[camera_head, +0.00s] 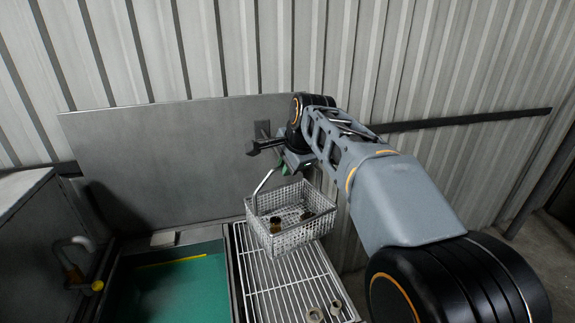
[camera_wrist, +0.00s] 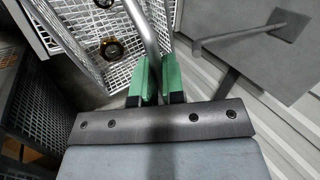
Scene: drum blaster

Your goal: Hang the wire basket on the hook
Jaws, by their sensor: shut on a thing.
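The white wire basket (camera_head: 290,232) hangs by its metal handle (camera_head: 257,187) from my gripper (camera_head: 286,168). In the wrist view the green fingers of my gripper (camera_wrist: 157,78) are shut on the handle bar (camera_wrist: 142,35). The basket's mesh (camera_wrist: 92,50) shows below them, with a brass ring (camera_wrist: 112,48) inside. The hook (camera_head: 262,142), a dark rod on a small plate fixed to the grey panel, is at the left of my gripper. In the wrist view the hook (camera_wrist: 240,34) is right of the fingers and apart from the handle. The basket hangs above the grate.
A white slatted grate (camera_head: 275,285) with several small metal parts (camera_head: 325,312) lies below. A green-bottomed basin (camera_head: 170,290) with a yellow strip is at its left. The grey panel (camera_head: 160,160) and a corrugated wall (camera_head: 440,60) stand behind. A pipe with a yellow cap (camera_head: 97,286) is at the left.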

